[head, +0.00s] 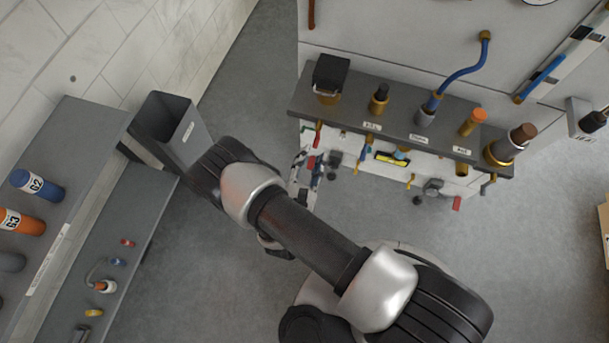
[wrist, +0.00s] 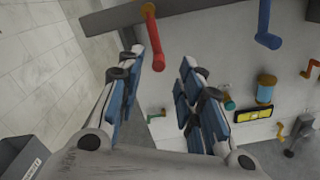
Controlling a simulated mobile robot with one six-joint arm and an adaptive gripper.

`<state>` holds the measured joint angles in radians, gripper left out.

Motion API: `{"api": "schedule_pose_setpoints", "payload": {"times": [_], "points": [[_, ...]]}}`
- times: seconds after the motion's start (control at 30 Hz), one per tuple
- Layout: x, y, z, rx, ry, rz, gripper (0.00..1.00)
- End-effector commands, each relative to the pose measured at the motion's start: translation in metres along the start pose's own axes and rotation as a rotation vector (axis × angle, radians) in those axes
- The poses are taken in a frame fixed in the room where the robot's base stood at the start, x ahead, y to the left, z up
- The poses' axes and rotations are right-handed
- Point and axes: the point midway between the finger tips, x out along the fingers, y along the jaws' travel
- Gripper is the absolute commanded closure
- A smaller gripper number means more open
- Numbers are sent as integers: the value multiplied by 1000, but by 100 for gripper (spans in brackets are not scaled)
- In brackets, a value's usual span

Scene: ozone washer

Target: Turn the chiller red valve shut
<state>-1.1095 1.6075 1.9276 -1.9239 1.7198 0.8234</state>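A red valve handle (wrist: 153,32) hangs from the panel at the top of the wrist view; it also shows in the head view (head: 318,133). My gripper (wrist: 169,55) is open, with blue-padded fingers pointing toward the panel. The handle's lower end appears close beside the left fingertip, toward the gap; I cannot tell whether they touch. My gripper also shows in the head view (head: 309,168), below the shelf edge. No chiller label is readable, so I cannot tell which red part is the chiller valve.
A blue handle (wrist: 266,28) hangs to the right. A grey bin (head: 168,135) stands left.

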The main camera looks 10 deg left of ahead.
Motion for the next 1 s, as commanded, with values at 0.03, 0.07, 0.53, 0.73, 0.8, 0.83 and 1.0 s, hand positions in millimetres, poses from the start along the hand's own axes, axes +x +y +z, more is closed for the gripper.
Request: {"api": "schedule_pose_setpoints", "payload": {"times": [0.03,0.07,0.53,0.73,0.8,0.83,1.0], "points": [[-12,2,-1,-3,5,7,66],[-19,2,-1,-3,5,8,66],[-81,1,0,0,0,3,66],[-84,0,0,0,-2,-1,66],[-84,0,0,0,-2,-1,66],[-84,0,0,0,-2,-1,66],[-84,0,0,1,-2,0,66]]}}
